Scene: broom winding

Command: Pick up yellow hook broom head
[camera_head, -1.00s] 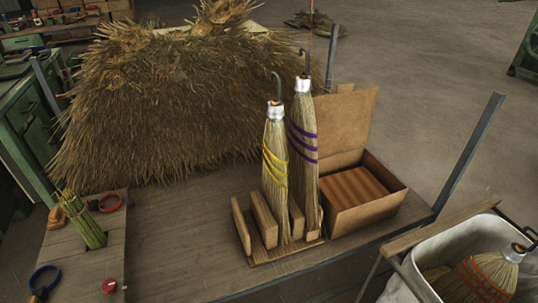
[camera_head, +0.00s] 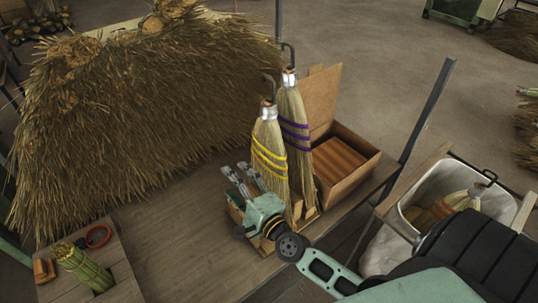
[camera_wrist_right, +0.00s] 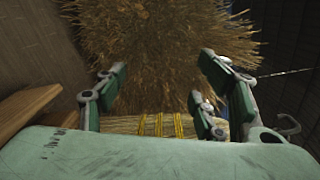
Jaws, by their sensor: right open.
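The yellow-banded broom head (camera_head: 268,152) with a grey hook on top stands upright in a wooden rack, in front of a purple-banded one (camera_head: 293,125). My right gripper (camera_head: 240,180) is open at the left side of the yellow broom head, low down, and partly hides the rack. In the right wrist view the open fingers (camera_wrist_right: 160,92) show, with the yellow bands (camera_wrist_right: 160,124) just beyond the palm edge between them. I cannot tell whether the fingers touch the broom. My left gripper is not in view.
A large straw pile (camera_head: 130,120) fills the back left of the table. An open cardboard box (camera_head: 345,165) stands right of the brooms. A white-lined bin (camera_head: 410,212) with an orange-banded broom head (camera_head: 450,205) is at the right. The table (camera_head: 175,225) is bare in front of the straw.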

